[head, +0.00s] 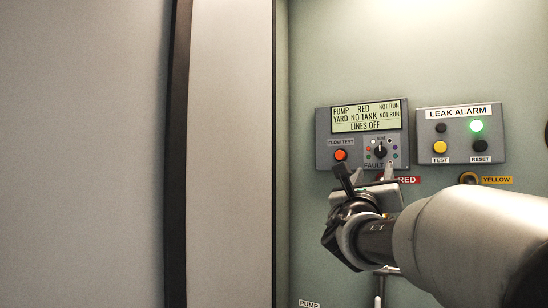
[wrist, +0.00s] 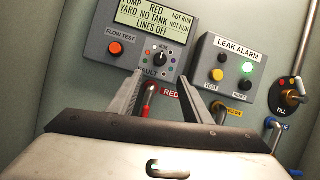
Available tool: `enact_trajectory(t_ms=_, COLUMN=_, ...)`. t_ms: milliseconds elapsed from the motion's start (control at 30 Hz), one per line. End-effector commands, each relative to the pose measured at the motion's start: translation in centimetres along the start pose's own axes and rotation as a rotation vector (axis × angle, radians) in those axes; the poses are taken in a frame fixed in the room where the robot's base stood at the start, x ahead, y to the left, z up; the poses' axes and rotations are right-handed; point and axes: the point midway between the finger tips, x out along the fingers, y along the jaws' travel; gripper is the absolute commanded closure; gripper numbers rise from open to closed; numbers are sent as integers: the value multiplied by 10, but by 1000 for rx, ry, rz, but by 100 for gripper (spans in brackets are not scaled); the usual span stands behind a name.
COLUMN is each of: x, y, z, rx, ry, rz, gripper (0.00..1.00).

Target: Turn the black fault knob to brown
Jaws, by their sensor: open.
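The black fault knob (head: 380,151) sits on the lower right of the grey pump panel (head: 325,125), ringed by small coloured dots. Its pale pointer mark looks roughly upward, toward the small label at the top. The knob (wrist: 161,60) also shows in the wrist view, just beyond and between my fingertips. My gripper (head: 366,172) is open and empty, below and in front of the knob, apart from it as far as I can tell. Its two fingers (wrist: 162,82) point up at the panel. Which dot is brown is too small to tell.
An orange flow test button (head: 340,155) is left of the knob. The leak alarm box (head: 461,110), with a lit green lamp (head: 476,126), is to the right. Red-labelled (head: 408,180) and yellow-labelled (head: 497,180) fittings sit below. A dark-edged door panel (head: 180,150) stands at left.

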Motion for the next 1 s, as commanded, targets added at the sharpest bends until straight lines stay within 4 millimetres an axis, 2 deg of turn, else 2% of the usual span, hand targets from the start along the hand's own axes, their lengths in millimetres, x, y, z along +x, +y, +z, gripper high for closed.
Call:
enact_trajectory(t_ms=33, x=14, y=-1, z=1, rx=-1, ry=2, rz=-3, gripper=55)
enact_trajectory(t_ms=300, x=73, y=-1, z=1, rx=1, ry=2, rz=-3, gripper=55)
enact_trajectory(t_ms=500, x=109, y=-1, z=1, rx=0, ry=1, rz=-2, gripper=55)
enact_trajectory(t_ms=700, x=127, y=-1, z=1, rx=2, ry=0, rz=-2, gripper=55)
enact_trajectory(t_ms=1000, x=130, y=-1, z=-1, rx=2, ry=1, rz=-1, gripper=55)
